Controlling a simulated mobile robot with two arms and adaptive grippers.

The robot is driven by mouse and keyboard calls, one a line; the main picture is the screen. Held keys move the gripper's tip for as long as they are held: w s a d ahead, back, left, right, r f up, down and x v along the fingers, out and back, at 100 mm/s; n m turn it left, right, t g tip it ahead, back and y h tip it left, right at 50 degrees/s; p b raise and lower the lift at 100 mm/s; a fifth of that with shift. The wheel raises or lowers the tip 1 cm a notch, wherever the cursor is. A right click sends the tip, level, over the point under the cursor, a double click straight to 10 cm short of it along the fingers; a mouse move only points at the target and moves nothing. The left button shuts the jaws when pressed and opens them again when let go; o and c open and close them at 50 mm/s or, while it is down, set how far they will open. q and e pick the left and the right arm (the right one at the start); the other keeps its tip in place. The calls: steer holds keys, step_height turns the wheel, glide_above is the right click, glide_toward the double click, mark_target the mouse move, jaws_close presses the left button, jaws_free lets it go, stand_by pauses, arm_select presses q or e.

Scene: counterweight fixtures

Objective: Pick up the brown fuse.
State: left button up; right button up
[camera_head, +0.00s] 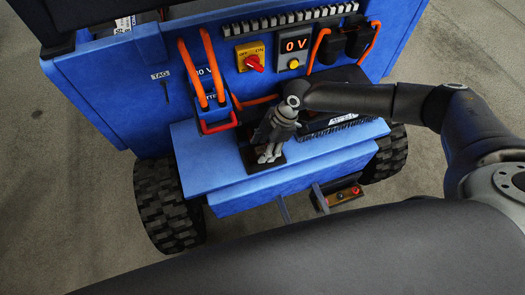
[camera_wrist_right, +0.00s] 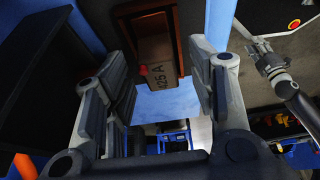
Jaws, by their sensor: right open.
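The brown fuse (camera_wrist_right: 152,66) is a block marked "425 A" with a small red spot, seen in the right wrist view. It sits against a reddish-brown surround (camera_wrist_right: 178,40). My right gripper (camera_wrist_right: 160,88) is open, with one finger on each side of the fuse in that view; I cannot tell whether they touch it. In the head view the right gripper (camera_head: 268,157) points down over a dark plate on the blue cart's shelf, and the fuse is hidden or not distinguishable there. My left gripper (camera_wrist_right: 262,52) appears small at the right of the wrist view; its jaw state is unclear.
The shelf's left part (camera_head: 205,165) is clear.

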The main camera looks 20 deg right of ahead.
mark_target(259, 150)
steer(key=shift+c, duration=0.4)
steer(key=c, duration=0.9)
steer(key=shift+r, duration=0.1)
steer(key=shift+r, duration=0.25)
step_height(259, 150, up, 2)
steer(key=shift+r, duration=0.2)
steer(key=s+d+r, duration=0.2)
steer(key=s+r, duration=0.1)
steer(key=s, duration=0.1)
steer(key=s+d+r, duration=0.2)
steer(key=s+r, duration=0.1)
steer(key=s, duration=0.1)
steer(key=s+d+r, duration=0.2)
steer(key=s+r, duration=0.2)
steer(key=shift+s+d+p, duration=0.2)
steer(key=shift+s+p, duration=0.05)
steer(key=shift+p, duration=0.05)
